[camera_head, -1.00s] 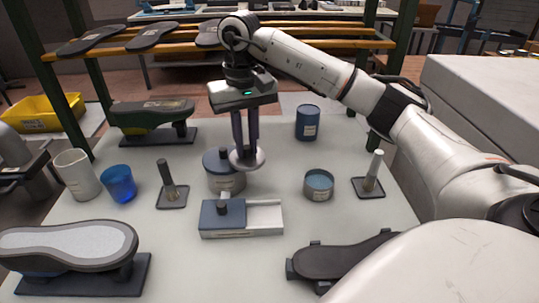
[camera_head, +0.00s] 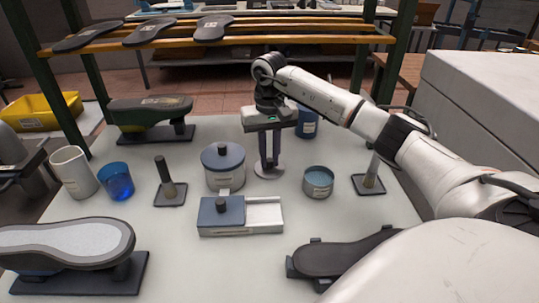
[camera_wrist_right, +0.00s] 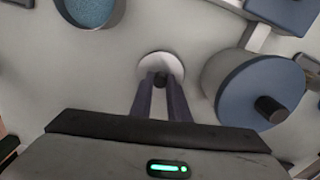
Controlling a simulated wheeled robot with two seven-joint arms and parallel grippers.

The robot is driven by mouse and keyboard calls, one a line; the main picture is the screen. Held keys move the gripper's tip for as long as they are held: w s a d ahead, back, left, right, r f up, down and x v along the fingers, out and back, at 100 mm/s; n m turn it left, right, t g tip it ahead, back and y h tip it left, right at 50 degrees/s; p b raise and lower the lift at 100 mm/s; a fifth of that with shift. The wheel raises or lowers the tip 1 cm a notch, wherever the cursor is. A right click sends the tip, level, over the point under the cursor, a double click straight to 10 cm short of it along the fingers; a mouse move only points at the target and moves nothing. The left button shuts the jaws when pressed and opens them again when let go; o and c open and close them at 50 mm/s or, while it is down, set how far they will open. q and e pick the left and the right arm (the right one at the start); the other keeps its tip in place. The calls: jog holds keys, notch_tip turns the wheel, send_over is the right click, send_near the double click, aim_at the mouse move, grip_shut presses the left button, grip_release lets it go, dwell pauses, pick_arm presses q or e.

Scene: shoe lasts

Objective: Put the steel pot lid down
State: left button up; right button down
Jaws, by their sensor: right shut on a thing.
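The steel pot lid (camera_head: 260,174) is a small pale disc with a dark knob. It is at table height between the lidded pot and the round tin in the head view. My right gripper (camera_head: 270,165) is above it, shut on its knob. In the right wrist view the lid (camera_wrist_right: 148,66) shows between the fingertips of my right gripper (camera_wrist_right: 161,82), level over the table. Whether the lid touches the table I cannot tell. My left gripper is not in view.
A blue-lidded pot (camera_head: 223,160) stands close left of the lid, and an open tin (camera_head: 318,182) stands to its right. A box with a sliding blue lid (camera_head: 240,217) is in front. A blue canister (camera_head: 307,122) is behind. Bare table (camera_head: 345,222) lies at front right.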

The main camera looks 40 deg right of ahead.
aim_at(270, 160)
jog(key=shift+f, duration=0.15)
jog(key=shift+f, duration=0.15)
jog(key=c, duration=1.7)
grip_release()
notch_tip(270, 160, up, 12)
jog(key=shift+r, duration=0.2)
